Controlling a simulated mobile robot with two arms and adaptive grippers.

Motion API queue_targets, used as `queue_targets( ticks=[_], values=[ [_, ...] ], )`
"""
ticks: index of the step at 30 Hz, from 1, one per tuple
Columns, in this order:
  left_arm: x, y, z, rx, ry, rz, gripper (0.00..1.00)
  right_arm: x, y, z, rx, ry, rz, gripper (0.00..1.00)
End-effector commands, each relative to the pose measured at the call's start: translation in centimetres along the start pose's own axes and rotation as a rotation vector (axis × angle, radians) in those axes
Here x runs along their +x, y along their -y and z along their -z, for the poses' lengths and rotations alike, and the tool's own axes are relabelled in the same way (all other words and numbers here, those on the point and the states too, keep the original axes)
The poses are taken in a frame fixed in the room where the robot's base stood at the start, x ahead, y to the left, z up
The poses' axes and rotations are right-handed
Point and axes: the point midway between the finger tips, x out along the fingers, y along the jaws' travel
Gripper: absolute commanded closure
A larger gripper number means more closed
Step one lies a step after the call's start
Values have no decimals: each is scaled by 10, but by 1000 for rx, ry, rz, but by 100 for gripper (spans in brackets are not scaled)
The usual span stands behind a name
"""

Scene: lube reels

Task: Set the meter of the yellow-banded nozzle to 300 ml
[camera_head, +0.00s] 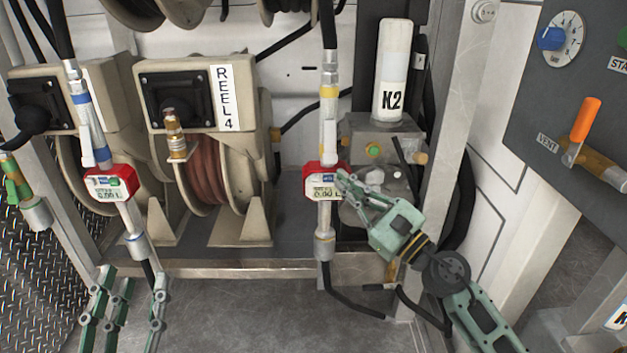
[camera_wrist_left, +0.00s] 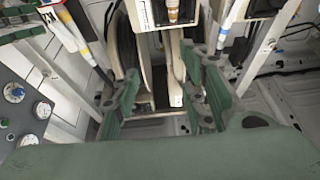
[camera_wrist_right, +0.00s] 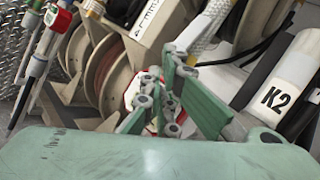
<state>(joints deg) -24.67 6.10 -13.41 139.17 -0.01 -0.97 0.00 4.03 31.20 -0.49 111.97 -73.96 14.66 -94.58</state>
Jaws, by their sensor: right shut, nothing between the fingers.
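The yellow-banded nozzle (camera_head: 329,91) hangs upright right of centre in the head view. Its red-cased meter (camera_head: 313,188) faces me; the small display looks like 0.00 L, though it is hard to read. My right gripper (camera_head: 343,177) is shut and empty, its fingertips at the right side of that meter, touching or very close. My left gripper (camera_head: 132,272) is open and empty at the lower left, below the blue-banded nozzle. Its spread fingers also show in the left wrist view (camera_wrist_left: 160,92).
The blue-banded nozzle with its own red meter (camera_head: 96,194) hangs at left, and a green-banded nozzle (camera_head: 20,190) at far left. Hose reels (camera_head: 245,165) stand behind. A K2 bottle (camera_head: 395,60) and a grey control panel (camera_head: 520,90) with an orange lever (camera_head: 586,118) are at right.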

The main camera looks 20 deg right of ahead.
Motion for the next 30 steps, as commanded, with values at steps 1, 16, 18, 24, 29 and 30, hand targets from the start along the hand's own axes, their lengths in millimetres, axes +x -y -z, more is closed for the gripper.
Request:
queue_targets(
  ticks=[1, 16, 18, 24, 29, 30],
  values=[
    [0, 0, -1, 0, 3, 1, 60, 0, 0, 0, 0, 0, 0, 100],
    [-1, 2, -11, 1, 62, 4, 60, -16, -12, -11, 1, -1, -2, 100],
    [-2, 2, -16, 2, 85, 6, 60, -21, -16, -14, 2, -1, -2, 100],
    [-5, 4, -25, 3, 124, 10, 60, -33, -24, -23, 0, 0, 0, 100],
    [-5, 4, -27, 3, 135, 10, 60, -36, -25, -25, 0, 0, 0, 100],
    [-5, 4, -27, 4, 134, 10, 60, -36, -25, -25, 0, 0, 0, 100]
  ],
)
